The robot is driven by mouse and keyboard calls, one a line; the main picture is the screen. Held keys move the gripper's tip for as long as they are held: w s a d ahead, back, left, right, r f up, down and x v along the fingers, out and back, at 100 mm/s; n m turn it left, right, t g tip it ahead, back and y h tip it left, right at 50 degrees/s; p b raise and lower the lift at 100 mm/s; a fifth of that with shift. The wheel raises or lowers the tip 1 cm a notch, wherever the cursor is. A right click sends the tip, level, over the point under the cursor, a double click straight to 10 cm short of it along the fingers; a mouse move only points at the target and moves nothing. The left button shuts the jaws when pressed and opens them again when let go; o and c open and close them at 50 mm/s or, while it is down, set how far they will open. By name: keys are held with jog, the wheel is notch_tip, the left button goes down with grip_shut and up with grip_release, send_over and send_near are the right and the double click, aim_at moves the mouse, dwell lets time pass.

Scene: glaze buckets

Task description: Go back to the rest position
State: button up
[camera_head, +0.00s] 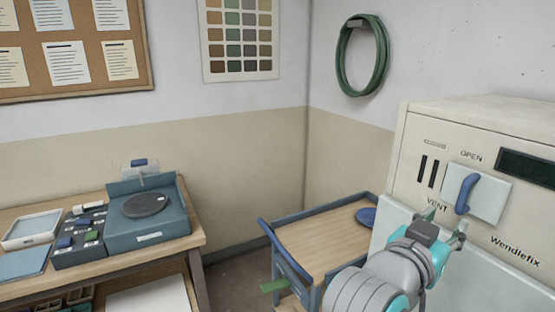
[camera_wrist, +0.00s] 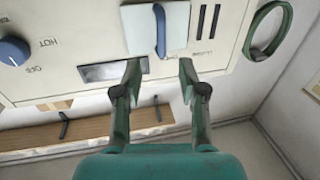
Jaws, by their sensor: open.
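My gripper (camera_head: 444,226) is at the right in the head view, in front of the cream machine (camera_head: 510,130) marked Wendlefix. It is open and empty, with its two fingers apart in the wrist view (camera_wrist: 157,72). A blue lever (camera_head: 466,194) on a pale plate, between the words OPEN and VENT, is just beyond the fingertips. In the wrist view the lever (camera_wrist: 160,28) shows beyond and between the fingers, with a visible gap to them.
A wooden-topped cart (camera_head: 315,243) with a blue handle stands left of my arm. Farther left, a wooden bench (camera_head: 100,260) holds a blue-grey scale (camera_head: 150,225) and trays. A green hose (camera_head: 362,88) hangs on the wall. Bare floor shows between bench and cart.

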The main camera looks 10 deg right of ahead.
jog(key=s+a+f+n+t+y, duration=0.2)
jog(key=a+f+n+y, duration=0.15)
jog(key=f, duration=0.65)
jog(key=s+a+f+n+t+y, duration=0.25)
jog(key=f+n+y, duration=0.2)
jog(key=f, duration=0.55)
jog(key=s+a+f+n+t+y, duration=0.1)
jog(key=a+f+n+t+y, duration=0.15)
jog(key=f+n, duration=0.45)
jog(key=s+a+f+g+y, duration=0.1)
jog(key=s+a+f+y, duration=0.3)
jog(key=s+f, duration=0.75)
jog(key=s+r+m, duration=0.2)
jog(key=s+m, duration=0.1)
jog(key=s, duration=1.3)
jog(key=shift+s+a+g+y, duration=0.35)
jog(key=shift+a+g, duration=0.05)
jog(key=shift+a, duration=0.05)
